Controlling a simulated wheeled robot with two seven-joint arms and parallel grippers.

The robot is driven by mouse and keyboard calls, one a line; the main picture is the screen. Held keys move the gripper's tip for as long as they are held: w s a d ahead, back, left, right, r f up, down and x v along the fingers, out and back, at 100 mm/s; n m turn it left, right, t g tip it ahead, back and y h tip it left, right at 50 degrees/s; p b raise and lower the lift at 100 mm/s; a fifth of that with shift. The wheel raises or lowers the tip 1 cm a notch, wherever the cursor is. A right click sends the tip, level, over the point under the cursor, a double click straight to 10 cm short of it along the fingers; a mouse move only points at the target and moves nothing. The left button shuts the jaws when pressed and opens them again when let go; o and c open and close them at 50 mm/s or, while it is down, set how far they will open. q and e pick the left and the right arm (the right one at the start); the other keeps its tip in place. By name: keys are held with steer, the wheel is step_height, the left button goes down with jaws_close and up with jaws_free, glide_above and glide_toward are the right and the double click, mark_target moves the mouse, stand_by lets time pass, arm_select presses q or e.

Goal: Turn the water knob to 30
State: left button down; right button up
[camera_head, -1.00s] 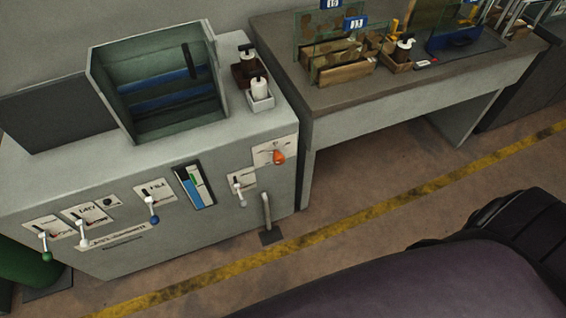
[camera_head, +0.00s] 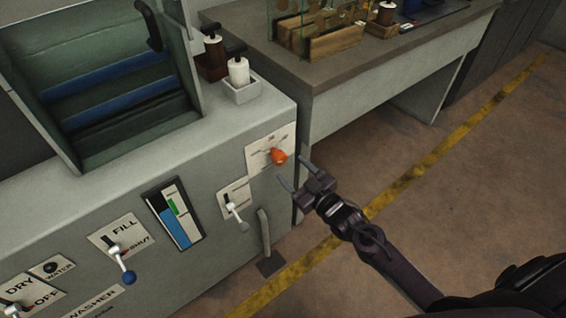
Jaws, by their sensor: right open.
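An orange knob (camera_head: 278,156) sits on a white dial plate (camera_head: 262,146) at the upper right of the grey washer's front (camera_head: 205,160). The plate's markings are too small to read. My right gripper (camera_head: 296,174) is open and empty, just to the right of and below the orange knob, with its fingers apart; in the picture they lie close to the knob, and I cannot tell whether they touch it. My left gripper is not in view.
A lever with a grey ball (camera_head: 243,225) and a bent pipe (camera_head: 265,232) are below the knob. A blue-ball lever (camera_head: 128,277) and level gauge (camera_head: 174,215) are to the left. A grey bench (camera_head: 375,70) stands behind right. Floor is clear at right.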

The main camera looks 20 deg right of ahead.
mark_target(283, 162)
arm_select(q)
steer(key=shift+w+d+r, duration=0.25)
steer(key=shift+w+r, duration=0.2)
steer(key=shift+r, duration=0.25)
arm_select(e)
steer(key=x, duration=0.6)
steer(key=shift+c, duration=0.5)
steer(key=c, duration=0.9)
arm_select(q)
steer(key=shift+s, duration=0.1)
arm_select(e)
steer(key=m+p, duration=0.1)
steer(key=m, duration=0.1)
steer(key=shift+m, duration=0.3)
steer(key=m+p, duration=0.3)
steer(key=m, duration=0.3)
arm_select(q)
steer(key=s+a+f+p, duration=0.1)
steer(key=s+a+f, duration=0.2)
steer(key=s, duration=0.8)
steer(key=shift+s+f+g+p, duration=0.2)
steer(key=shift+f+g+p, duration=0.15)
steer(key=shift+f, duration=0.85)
arm_select(e)
steer(key=shift+m, duration=1.7)
steer(key=shift+f, duration=0.1)
